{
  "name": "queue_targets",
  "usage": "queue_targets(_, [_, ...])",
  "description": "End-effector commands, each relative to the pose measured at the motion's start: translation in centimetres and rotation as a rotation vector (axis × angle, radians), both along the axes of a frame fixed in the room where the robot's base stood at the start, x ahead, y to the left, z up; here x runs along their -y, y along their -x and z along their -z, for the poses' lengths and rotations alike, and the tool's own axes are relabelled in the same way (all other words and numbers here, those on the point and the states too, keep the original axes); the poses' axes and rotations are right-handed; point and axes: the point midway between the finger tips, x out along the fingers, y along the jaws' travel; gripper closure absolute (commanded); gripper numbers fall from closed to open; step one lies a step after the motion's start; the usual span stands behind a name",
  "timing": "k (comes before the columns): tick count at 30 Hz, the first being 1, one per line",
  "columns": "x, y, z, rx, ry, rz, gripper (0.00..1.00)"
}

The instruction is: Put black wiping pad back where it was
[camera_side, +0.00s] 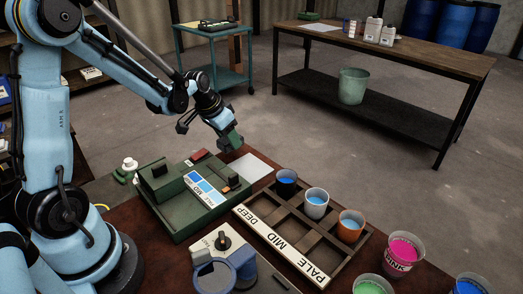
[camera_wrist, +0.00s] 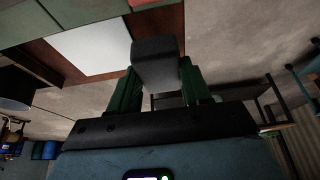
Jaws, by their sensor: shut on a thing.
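The black wiping pad (camera_wrist: 155,62) is a dark block between the two green fingers of my gripper (camera_wrist: 152,88) in the wrist view. My gripper is shut on it. In the side view my gripper (camera_side: 232,141) is above the far edge of the table, just behind the white sheet (camera_side: 247,168) and the green machine. The pad is hard to make out there against the fingers. The white sheet also shows in the wrist view (camera_wrist: 90,45), to the left of the pad. The pad appears clear of the table.
A green machine (camera_side: 170,212) with blue colour swatches stands left of the sheet. A compartmented wooden tray (camera_side: 283,241) marked DEEP, MID and PALE holds three cups. A blue-ringed device (camera_side: 215,275) and several paint cups, one pink (camera_side: 403,250), stand in front.

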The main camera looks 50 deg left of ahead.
Motion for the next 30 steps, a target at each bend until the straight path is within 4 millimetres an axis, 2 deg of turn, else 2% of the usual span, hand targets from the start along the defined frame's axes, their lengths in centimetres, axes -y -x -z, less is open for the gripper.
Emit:
queue_targets(3, [0.0, 0.0, 1.6, 0.0, 0.0, 0.0, 0.8])
queue_targets(7, [0.0, 0.0, 2.7, 0.0, -0.001, 0.0, 0.8])
queue_targets(20, [0.0, 0.0, 3.1, 0.0, -0.001, 0.0, 0.8])
queue_targets(21, [0.0, 0.0, 3.2, 0.0, -0.001, 0.0, 0.49])
queue_targets(26, [0.0, 0.0, 3.1, 0.0, -0.001, 0.0, 0.27])
queue_targets(30, [0.0, 0.0, 3.1, 0.0, -0.001, 0.0, 0.27])
